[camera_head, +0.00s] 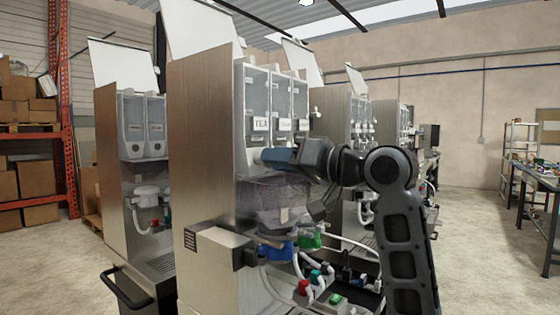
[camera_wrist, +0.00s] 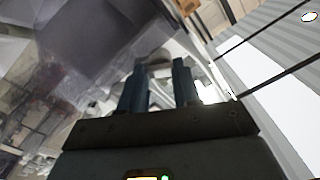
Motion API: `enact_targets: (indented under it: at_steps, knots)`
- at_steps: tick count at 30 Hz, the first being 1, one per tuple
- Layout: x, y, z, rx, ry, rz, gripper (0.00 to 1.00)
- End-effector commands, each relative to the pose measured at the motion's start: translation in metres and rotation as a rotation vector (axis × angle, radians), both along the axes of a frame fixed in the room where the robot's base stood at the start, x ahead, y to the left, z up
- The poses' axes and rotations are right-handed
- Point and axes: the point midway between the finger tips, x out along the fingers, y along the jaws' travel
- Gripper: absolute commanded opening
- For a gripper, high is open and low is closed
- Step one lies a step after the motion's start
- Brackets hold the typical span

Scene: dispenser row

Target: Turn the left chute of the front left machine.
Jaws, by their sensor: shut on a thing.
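The nearest machine (camera_head: 205,150) is a tall metal dispenser with several clear canisters in its upper front. Its left canister (camera_head: 257,100) carries a label reading TEA. My gripper (camera_head: 270,157) is at the front of this machine, just below that label. In the wrist view, the blue fingers (camera_wrist: 160,75) are close together around a pale piece (camera_wrist: 160,88), which fits the left chute. The chute itself is hidden behind my gripper in the head view, so its turn cannot be told.
Below my gripper are a clear bowl-like part, blue and green parts (camera_head: 308,241), hoses and coloured knobs (camera_head: 303,287). Another dispenser (camera_head: 125,165) stands at left, more behind at right. Orange shelving with boxes (camera_head: 38,180) is far left; a workbench (camera_head: 540,180) is far right.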

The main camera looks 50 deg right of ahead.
Motion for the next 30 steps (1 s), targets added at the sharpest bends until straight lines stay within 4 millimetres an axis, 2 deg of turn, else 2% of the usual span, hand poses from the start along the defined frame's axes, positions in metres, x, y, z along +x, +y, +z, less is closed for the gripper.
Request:
enact_targets:
  at_steps: [3,14,30]
  knots:
    - [-0.0001,-0.0002,-0.0001,0.000,0.000,0.000,0.01]
    - [-0.0001,-0.0001,-0.0014,-0.073,-0.002,0.000,0.01]
    - [0.0000,-0.0002,-0.0033,-0.528,-0.018,0.000,0.01]
